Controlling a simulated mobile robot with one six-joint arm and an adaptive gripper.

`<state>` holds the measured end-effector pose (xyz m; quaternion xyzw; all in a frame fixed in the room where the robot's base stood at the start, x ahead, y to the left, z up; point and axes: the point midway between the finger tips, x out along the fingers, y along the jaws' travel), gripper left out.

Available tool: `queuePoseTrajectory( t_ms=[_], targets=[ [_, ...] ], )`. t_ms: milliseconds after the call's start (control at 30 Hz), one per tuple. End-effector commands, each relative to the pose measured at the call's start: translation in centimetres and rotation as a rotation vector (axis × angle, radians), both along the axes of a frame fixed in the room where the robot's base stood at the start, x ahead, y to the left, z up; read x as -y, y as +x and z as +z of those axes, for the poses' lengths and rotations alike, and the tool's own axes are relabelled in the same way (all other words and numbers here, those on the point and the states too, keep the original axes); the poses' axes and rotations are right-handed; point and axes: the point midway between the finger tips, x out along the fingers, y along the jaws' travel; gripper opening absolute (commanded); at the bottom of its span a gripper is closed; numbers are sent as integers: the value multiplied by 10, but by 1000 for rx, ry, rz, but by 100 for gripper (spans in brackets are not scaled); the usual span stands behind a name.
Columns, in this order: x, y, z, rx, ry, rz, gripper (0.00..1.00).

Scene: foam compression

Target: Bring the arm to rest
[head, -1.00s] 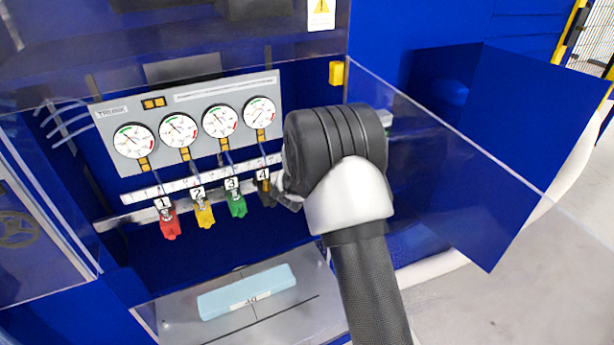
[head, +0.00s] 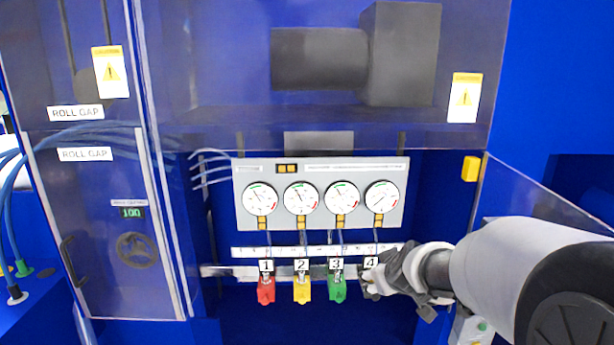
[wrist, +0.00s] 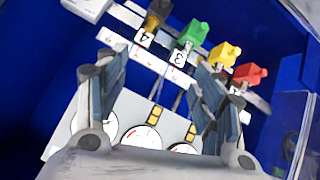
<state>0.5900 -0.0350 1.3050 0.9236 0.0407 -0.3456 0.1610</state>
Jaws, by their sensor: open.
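My gripper (head: 378,280) is at the row of valves in the head view, in front of the spot labelled 4. My arm reaches in from the right. In the wrist view my gripper (wrist: 160,70) is open, with two dark fingers spread and nothing between their tips. A dark brown valve (wrist: 158,12) by label 4 shows beyond the fingers; in the head view my gripper mostly hides it. I cannot tell whether a finger touches it.
Red (head: 266,290), yellow (head: 302,290) and green (head: 338,288) valves hang left of my gripper. A gauge panel (head: 320,222) with several dials is above. A clear side panel (head: 530,195) stands at the right, near my arm. A door with a handwheel (head: 136,250) is at the left.

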Motion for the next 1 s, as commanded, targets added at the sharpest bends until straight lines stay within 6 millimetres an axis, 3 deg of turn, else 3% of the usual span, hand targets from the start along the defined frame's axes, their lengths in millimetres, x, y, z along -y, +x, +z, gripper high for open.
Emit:
queuePoseTrajectory(
  t_ms=[100, 233, 400, 533, 600, 733, 1000],
  targets=[
    [-28, -62, 2, -62, 93, 20, 62],
    [-46, -136, -7, -160, 166, 8, 62],
    [-52, -236, -35, -292, 216, -67, 62],
    [-46, -298, -60, -373, 226, -149, 62],
    [-41, -321, -70, -403, 227, -189, 62],
    [-36, -346, -81, -434, 226, -239, 62],
    [-34, -352, -82, -443, 225, -252, 62]
  ],
)
